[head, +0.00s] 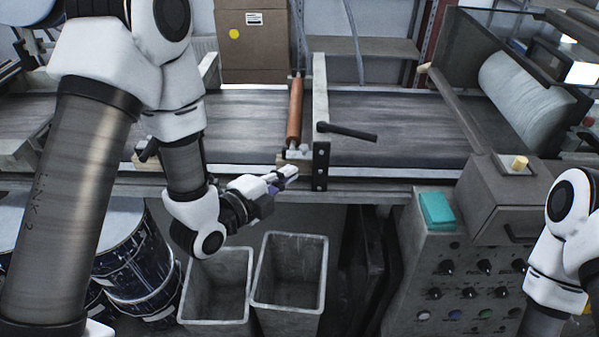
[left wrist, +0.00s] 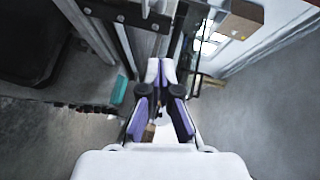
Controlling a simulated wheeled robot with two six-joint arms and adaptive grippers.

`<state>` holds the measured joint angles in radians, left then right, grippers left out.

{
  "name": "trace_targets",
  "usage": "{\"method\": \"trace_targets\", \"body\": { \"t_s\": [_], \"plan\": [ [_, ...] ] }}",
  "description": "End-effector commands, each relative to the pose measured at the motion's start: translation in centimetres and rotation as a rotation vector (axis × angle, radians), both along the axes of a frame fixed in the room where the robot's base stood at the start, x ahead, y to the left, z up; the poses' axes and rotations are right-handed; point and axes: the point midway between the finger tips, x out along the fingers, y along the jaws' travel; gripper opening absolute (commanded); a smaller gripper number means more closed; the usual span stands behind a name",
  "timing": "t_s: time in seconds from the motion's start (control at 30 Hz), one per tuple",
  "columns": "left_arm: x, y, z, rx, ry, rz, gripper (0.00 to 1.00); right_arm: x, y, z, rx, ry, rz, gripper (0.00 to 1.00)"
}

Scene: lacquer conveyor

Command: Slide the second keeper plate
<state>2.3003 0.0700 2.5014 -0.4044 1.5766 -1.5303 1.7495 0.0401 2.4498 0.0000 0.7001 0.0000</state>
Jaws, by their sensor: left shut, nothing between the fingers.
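A copper-coloured roller (head: 295,112) lies across the conveyor belt. At its near end sits a small metal block (head: 297,154), which may be a keeper plate; I cannot tell for sure. A black bracket with holes (head: 321,166) stands just right of it, and a dark bar with holes also shows in the left wrist view (left wrist: 128,17). My left gripper (head: 292,171) is shut and empty, just below and in front of the block; whether it touches is unclear. Its fingertips meet in the left wrist view (left wrist: 161,68). My right gripper is out of view.
A black lever (head: 347,131) juts right from the pale crossbar (head: 320,100). Two grey bins (head: 290,290) stand below, with dark drums (head: 135,265) at left. A control box (head: 440,270) with a teal pad (head: 437,209) stands at right. The belt (head: 400,130) right of the lever is clear.

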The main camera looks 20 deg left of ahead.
Motion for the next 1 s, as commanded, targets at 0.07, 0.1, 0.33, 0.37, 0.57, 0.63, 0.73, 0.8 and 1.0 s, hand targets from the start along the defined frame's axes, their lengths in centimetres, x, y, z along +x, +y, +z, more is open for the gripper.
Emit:
{"method": "trace_targets", "body": {
  "t_s": [0.07,0.1,0.33,0.37,0.57,0.63,0.73,0.8,1.0],
  "plan": [
    [0.8,-0.3,-0.3,0.004,-0.003,0.001,0.0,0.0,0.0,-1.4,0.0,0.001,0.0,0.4],
    [1.7,-0.7,0.1,0.006,-0.001,0.0,0.0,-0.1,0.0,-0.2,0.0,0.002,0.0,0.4],
    [6.2,-1.2,-0.7,-0.004,0.0,0.006,0.0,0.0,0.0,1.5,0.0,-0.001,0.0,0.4],
    [6.6,-1.0,-0.9,-0.003,0.001,0.007,0.0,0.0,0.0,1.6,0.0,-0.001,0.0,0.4],
    [8.3,-0.2,-1.6,-0.001,0.002,0.004,0.0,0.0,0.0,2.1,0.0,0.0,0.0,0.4],
    [8.4,-0.1,-1.7,0.0,0.002,0.004,0.0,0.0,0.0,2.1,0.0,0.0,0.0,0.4],
    [8.4,-0.2,-1.8,0.0,0.002,0.003,0.0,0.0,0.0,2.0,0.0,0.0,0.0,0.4],
    [8.4,-0.2,-1.8,0.0,0.002,0.003,0.0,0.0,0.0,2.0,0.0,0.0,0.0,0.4],
    [9.6,0.1,-1.9,-0.001,-0.003,0.002,0.0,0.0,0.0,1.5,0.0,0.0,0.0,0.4]
  ]
}}
